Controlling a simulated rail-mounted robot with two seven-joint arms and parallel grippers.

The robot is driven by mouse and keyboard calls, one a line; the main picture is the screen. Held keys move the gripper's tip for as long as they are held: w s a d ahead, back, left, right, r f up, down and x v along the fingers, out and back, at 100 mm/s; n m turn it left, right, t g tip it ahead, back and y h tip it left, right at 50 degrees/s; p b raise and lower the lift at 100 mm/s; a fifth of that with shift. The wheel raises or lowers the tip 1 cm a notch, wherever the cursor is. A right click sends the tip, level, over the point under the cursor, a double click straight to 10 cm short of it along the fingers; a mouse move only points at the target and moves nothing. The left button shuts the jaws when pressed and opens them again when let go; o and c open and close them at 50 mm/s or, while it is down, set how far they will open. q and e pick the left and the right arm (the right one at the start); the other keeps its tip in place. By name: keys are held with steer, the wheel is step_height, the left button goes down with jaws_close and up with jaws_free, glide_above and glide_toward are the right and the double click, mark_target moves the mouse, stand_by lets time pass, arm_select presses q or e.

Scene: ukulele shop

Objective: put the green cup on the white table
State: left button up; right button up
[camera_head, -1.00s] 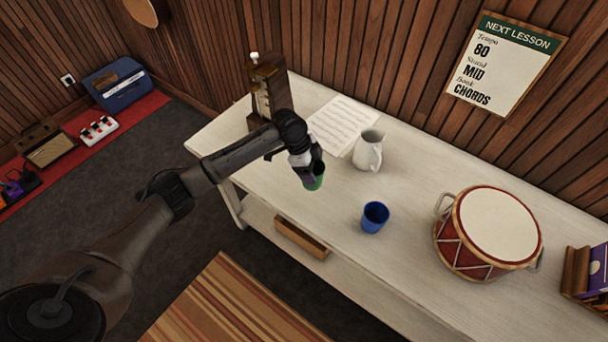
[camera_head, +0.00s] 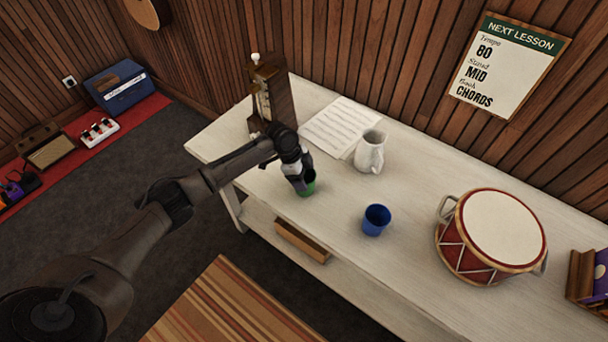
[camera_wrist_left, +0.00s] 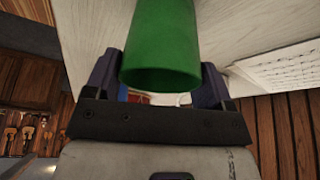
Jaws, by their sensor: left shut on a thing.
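The green cup (camera_head: 309,187) is at my left gripper (camera_head: 302,184), over the left part of the white table (camera_head: 335,215). My left gripper is shut on the cup, and its fingers hide part of it in the head view. In the left wrist view the green cup (camera_wrist_left: 163,45) fills the space between the fingers of the left gripper (camera_wrist_left: 160,85). The cup is at or just above the table top; I cannot tell whether its base touches. My right gripper is not in view.
A blue cup (camera_head: 376,219) stands to the right of the green cup. A white pitcher (camera_head: 369,152), sheet music (camera_head: 340,127) and a wooden metronome (camera_head: 269,92) are behind. A red drum (camera_head: 490,236) stands further right. Bare table lies between the cups.

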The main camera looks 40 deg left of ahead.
arm_select(q)
steer(key=shift+f, duration=0.1)
steer(key=o, duration=0.9)
steer(key=shift+a+r, duration=0.1)
steer(key=shift+r, duration=0.35)
steer(key=shift+p+v, duration=0.8)
steer(key=shift+v, duration=4.9)
